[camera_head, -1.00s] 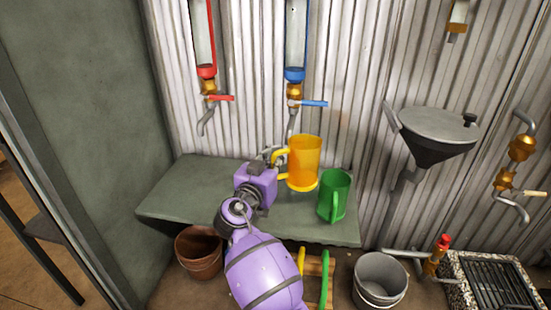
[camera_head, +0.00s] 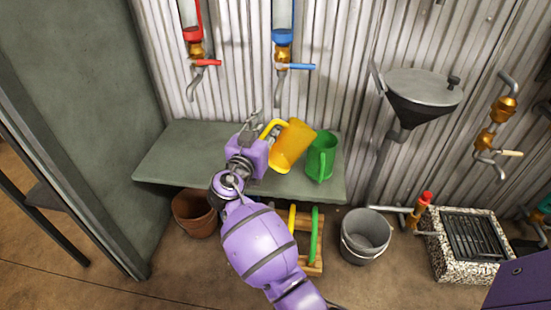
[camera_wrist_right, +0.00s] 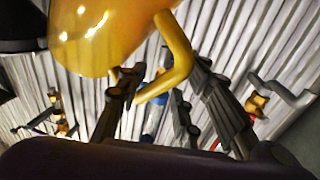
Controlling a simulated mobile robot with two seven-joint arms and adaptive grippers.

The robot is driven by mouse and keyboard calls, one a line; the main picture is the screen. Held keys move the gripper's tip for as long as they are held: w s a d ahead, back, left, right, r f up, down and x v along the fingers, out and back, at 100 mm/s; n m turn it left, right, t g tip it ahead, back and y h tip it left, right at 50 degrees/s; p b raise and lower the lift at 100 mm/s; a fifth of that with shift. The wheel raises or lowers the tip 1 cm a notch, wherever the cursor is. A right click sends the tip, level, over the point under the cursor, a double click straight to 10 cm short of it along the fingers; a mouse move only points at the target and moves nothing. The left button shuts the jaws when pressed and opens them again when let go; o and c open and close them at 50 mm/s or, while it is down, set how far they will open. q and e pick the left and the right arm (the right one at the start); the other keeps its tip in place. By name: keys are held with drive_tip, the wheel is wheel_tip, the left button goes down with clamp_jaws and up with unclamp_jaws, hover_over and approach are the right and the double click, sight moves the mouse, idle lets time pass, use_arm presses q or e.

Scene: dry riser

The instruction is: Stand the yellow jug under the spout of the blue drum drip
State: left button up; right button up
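The yellow jug (camera_head: 293,148) leans over the shelf, its top tipped to the right and its handle towards my right gripper. It also fills the top of the wrist view (camera_wrist_right: 105,30). My right gripper (camera_head: 266,125) is at the handle, its fingers spread apart with the handle between them in the wrist view (camera_wrist_right: 162,68). Whether the jug's base touches the shelf is unclear. The blue drum drip (camera_head: 283,37) hangs on the wall, its spout (camera_head: 279,88) above and behind the jug. My left gripper is not in view.
The green jug (camera_head: 322,158) stands on the grey shelf (camera_head: 180,155) close right of the yellow one. A red drip (camera_head: 193,37) hangs to the left. A brown pot (camera_head: 195,215) and a grey bucket (camera_head: 366,238) stand on the floor. The shelf's left part is clear.

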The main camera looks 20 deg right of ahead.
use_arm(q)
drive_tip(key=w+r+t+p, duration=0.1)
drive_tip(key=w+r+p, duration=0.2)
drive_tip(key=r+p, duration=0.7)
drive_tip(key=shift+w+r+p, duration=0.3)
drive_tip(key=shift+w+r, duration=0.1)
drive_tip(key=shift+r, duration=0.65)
use_arm(e)
drive_tip(key=s+a, duration=0.2)
drive_tip(key=s, duration=0.8)
drive_tip(key=s+a, duration=0.3)
drive_tip(key=s, duration=0.6)
drive_tip(key=shift+s, duration=0.35)
drive_tip(key=shift+r, duration=0.1)
